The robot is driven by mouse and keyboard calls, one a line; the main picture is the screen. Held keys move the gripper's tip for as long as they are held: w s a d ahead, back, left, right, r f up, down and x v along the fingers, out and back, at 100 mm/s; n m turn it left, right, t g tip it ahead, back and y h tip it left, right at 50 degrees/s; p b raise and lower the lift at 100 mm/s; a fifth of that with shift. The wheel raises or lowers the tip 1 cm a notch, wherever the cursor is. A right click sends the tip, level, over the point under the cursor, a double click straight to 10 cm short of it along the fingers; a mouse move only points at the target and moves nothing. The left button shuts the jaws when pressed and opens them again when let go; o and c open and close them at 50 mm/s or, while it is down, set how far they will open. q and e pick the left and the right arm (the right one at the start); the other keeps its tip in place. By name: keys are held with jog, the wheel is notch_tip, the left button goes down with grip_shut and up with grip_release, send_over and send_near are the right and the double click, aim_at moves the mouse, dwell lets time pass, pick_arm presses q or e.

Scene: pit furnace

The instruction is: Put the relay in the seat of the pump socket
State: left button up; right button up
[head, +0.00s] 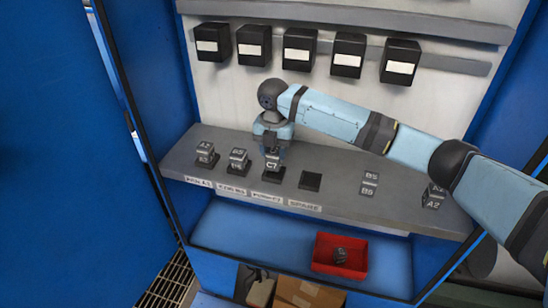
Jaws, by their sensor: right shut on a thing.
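My right gripper (272,151) reaches down to the grey shelf and is shut on a dark relay (272,164) marked C7. The relay is upright, directly over the third black socket from the left, the pump socket (276,173), whose front label appears to read pump C7. The relay and gripper cover most of this socket. I cannot tell whether the relay is fully down in the seat or just above it. My left gripper is not in view.
Two filled sockets (237,162) stand to the left; an empty spare socket (310,180) is to the right. Relays marked B5 (370,184) and A2 (434,197) stand farther right. A red bin (325,262) below holds a dark relay (340,255). Black boxes hang above.

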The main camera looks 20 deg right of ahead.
aim_at(274, 159)
jog(key=shift+f, duration=1.45)
jog(key=o, duration=1)
jog(key=shift+f, duration=0.15)
jog(key=shift+c, duration=0.2)
notch_tip(274, 159, up, 8)
jog(key=shift+f, duration=0.1)
